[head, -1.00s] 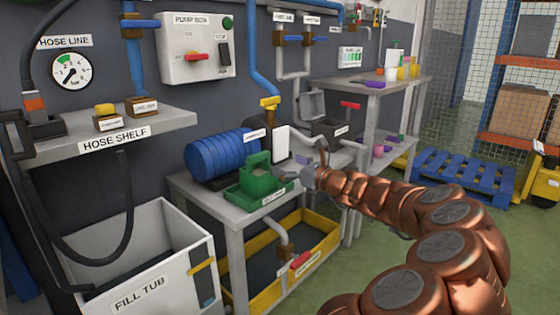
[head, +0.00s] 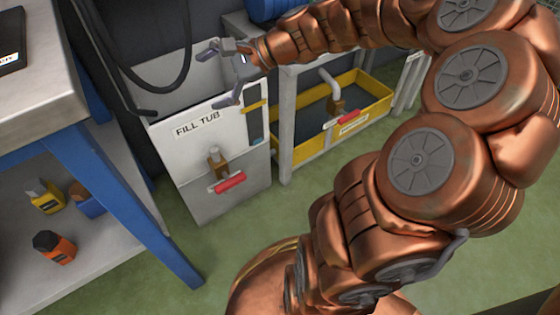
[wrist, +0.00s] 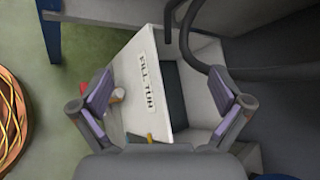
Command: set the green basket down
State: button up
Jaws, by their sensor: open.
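The green basket is not visible in either current view. The bench where it stood a second ago is mostly behind my arm or out of frame. My gripper (head: 222,76) is open and empty, in front of and over the upper part of the white fill tub (head: 190,153). In the wrist view, my open gripper (wrist: 163,96) shows its two purple-padded fingers on either side of the fill tub (wrist: 150,103), with nothing between them but the tub beyond.
The tub has a red-handled tap (head: 228,183) on its front. A yellow bin (head: 370,95) sits under the bench at right. A blue-legged table (head: 115,180) with bottles on its lower shelf stands at left. Black hoses hang over the tub. Green floor is clear in front.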

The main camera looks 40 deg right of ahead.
jog(key=s+a+f+n+g+h, duration=0.1)
jog(key=s+a+f+n+g, duration=0.45)
jog(key=s+a, duration=0.35)
jog(key=s+d+f+n+g+h, duration=0.2)
jog(key=s+f+n+h, duration=0.1)
jog(key=s, duration=0.7)
jog(key=s+d+f+n+g+h, duration=0.3)
jog(key=s+f+n+h, duration=0.1)
jog(key=s+n, duration=0.4)
jog(key=shift+s+d+f+h, duration=0.15)
jog(key=shift+s+d+h, duration=0.1)
jog(key=shift+s+h, duration=0.6)
jog(key=shift+n+g, duration=0.25)
jog(key=w+d+r+m+h+p, duration=0.1)
jog(key=d+r+p, duration=0.2)
jog(key=r+p, duration=0.65)
jog(key=d+r+m+h+p, duration=0.1)
jog(key=d+r+p, duration=0.1)
jog(key=r+p, duration=0.7)
jog(key=a+r+n+y+p, duration=0.1)
jog(key=a+r+p, duration=0.1)
jog(key=r+p, duration=0.8)
jog(key=s+a+r+t+y+p, duration=0.1)
jog(key=a+r+p, duration=0.2)
jog(key=r+p, duration=0.8)
notch_tip(320, 180, up, 2)
jog(key=shift+r+n+t, duration=0.15)
jog(key=shift+n+t, duration=0.15)
jog(key=shift+n, duration=0.1)
jog(key=shift+c, duration=0.3)
